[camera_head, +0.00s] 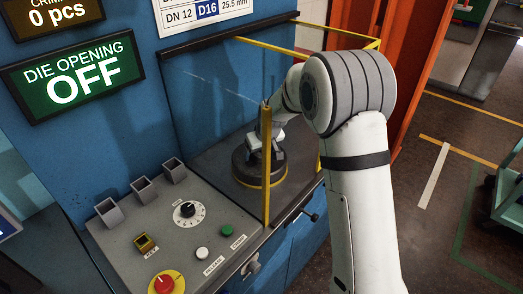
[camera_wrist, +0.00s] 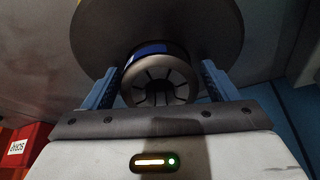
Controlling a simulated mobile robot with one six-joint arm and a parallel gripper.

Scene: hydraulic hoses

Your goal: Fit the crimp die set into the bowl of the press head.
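The crimp die set (camera_wrist: 160,82) is a round, segmented metal piece with a blue band, in the middle of the wrist view. It lies between the two blue fingers of my gripper (camera_wrist: 161,72), one close on each side. I cannot tell whether both fingers touch it. Behind it is the wide dark disc of the press head (camera_wrist: 225,28). In the head view my gripper (camera_head: 266,150) points down at the dark round press head (camera_head: 245,177), and its fingers are partly hidden by a yellow post. How deep the die set sits in the bowl is hidden.
Yellow guard posts and rails (camera_head: 267,200) stand close around the press. The control panel (camera_head: 180,245) with buttons and a dial is at the front left. A green sign (camera_head: 75,75) reads DIE OPENING OFF. An orange upright (camera_head: 408,80) stands behind my arm.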

